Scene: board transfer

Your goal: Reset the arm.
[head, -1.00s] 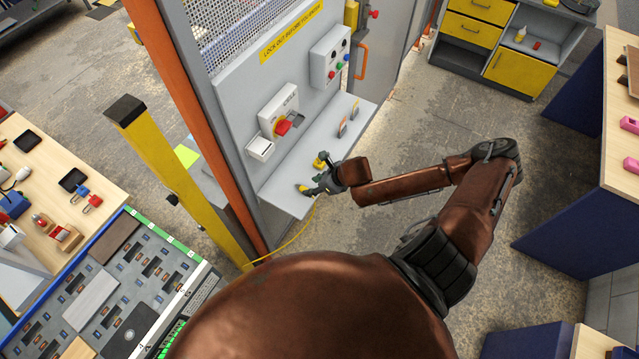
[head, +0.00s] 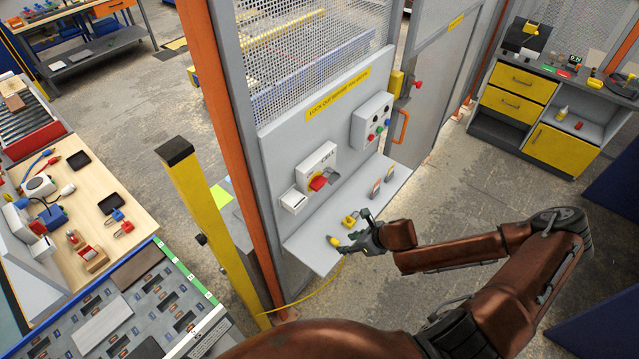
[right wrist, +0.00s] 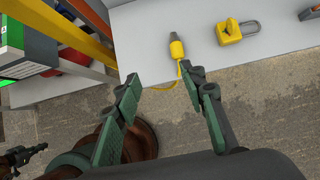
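My right arm reaches in from the right in the head view, and my right gripper (head: 358,240) is over the front edge of the grey shelf (head: 312,254). In the right wrist view the two green fingers of the right gripper (right wrist: 164,92) are spread apart with nothing between them. A yellow cylindrical tool (right wrist: 176,46) with a yellow cord lies on the shelf just beyond the fingertips. A yellow padlock (right wrist: 231,32) lies to its right.
A grey panel with a red rotary switch (head: 319,182) and a button box (head: 372,121) stands behind the shelf. A yellow post (head: 205,230) and orange frame post (head: 232,140) stand to the left. A wooden bench (head: 84,190) is at the far left. Yellow drawers (head: 520,82) stand at the right.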

